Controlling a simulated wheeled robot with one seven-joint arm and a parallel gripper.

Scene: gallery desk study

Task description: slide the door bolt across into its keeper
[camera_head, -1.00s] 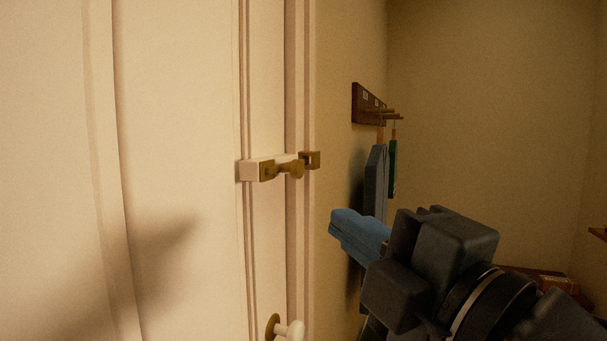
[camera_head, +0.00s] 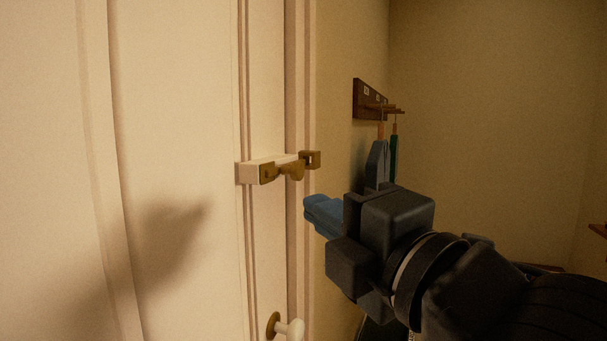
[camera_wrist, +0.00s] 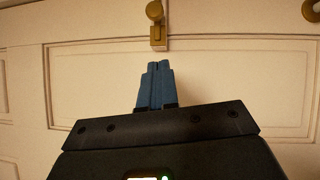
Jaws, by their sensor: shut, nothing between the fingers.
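The door bolt (camera_head: 280,171) is brass, with a projecting knob (camera_head: 293,172), on a pale block on the cream door (camera_head: 180,130). The brass keeper (camera_head: 311,159) is on the frame to its right; a gap shows between the knob and the keeper. My gripper (camera_head: 310,210) has blue fingers, closed together and empty. In the head view it is below and right of the bolt, apart from it. In the wrist view the closed fingertips (camera_wrist: 158,68) point toward the door, with the bolt's brass hardware (camera_wrist: 156,28) just above them at the top edge.
A white door knob on a brass plate (camera_head: 272,326) is below the bolt. A wooden peg rack (camera_head: 370,100) with hanging items, one grey-blue (camera_head: 376,165) and one green (camera_head: 393,158), is on the side wall behind my gripper.

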